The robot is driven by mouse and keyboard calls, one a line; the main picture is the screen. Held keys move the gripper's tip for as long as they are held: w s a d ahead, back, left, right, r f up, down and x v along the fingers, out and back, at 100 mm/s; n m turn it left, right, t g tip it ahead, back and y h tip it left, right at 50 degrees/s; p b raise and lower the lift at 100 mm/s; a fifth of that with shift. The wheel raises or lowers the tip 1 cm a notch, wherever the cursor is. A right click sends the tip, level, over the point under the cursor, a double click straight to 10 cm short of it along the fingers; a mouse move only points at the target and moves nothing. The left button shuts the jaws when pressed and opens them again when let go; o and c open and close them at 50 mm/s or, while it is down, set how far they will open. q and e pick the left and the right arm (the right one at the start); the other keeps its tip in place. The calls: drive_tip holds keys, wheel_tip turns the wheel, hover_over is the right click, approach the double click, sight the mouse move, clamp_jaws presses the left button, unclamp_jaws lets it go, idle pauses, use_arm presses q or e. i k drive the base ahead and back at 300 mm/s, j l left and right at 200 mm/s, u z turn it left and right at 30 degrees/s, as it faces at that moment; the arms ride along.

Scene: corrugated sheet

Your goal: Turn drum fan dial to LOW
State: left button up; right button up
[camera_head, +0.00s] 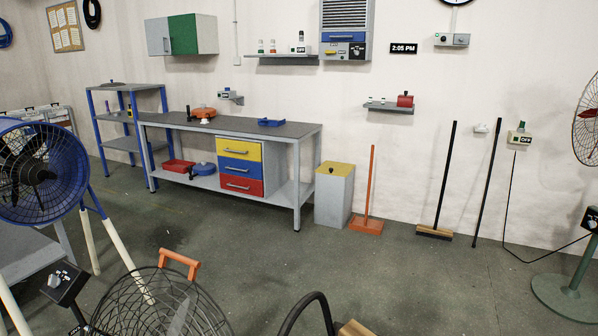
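A drum fan (62,172) with a blue round housing and a dark grille stands at the left edge. A black control box (72,291) with a silver knob (56,279) is at the lower left, below the drum fan. I cannot tell for sure which fan this box belongs to, and the knob's setting is too small to read. Neither of my grippers is in view.
A black wire cage (205,305) with an orange handle (180,262) and a black curved hose-like piece (318,296) fill the near foreground. Pale legs (125,255) stand beside the drum fan. A workbench (300,140) lines the wall. The middle floor is clear.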

sight(54, 282)
drive_tip(key=u, duration=1.55)
